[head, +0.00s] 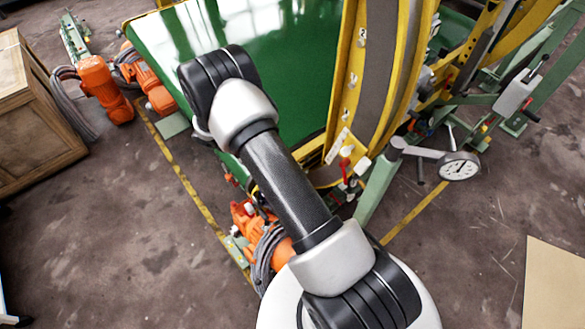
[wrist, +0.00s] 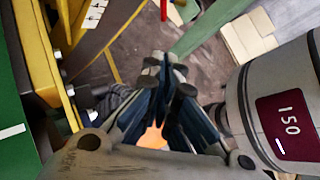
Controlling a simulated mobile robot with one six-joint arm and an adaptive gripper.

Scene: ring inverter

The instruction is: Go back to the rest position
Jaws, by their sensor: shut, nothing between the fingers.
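My gripper (wrist: 165,65) shows in the wrist view with its dark fingers together and nothing between them. In the head view the gripper is hidden; my white and black arm reaches up from the bottom of the picture over the green table. The ring inverter's yellow ring frame (head: 345,85) stands to the right of the arm in the head view. Part of its yellow frame (wrist: 38,60) shows at the left of the wrist view. The gripper appears apart from the frame.
The shiny green table (head: 290,60) lies behind the arm. Orange motors (head: 103,90) and a wooden crate (head: 35,125) are at the left. A round dial gauge (head: 460,167) sticks out at the right. Bare floor (head: 120,240) is clear at the lower left.

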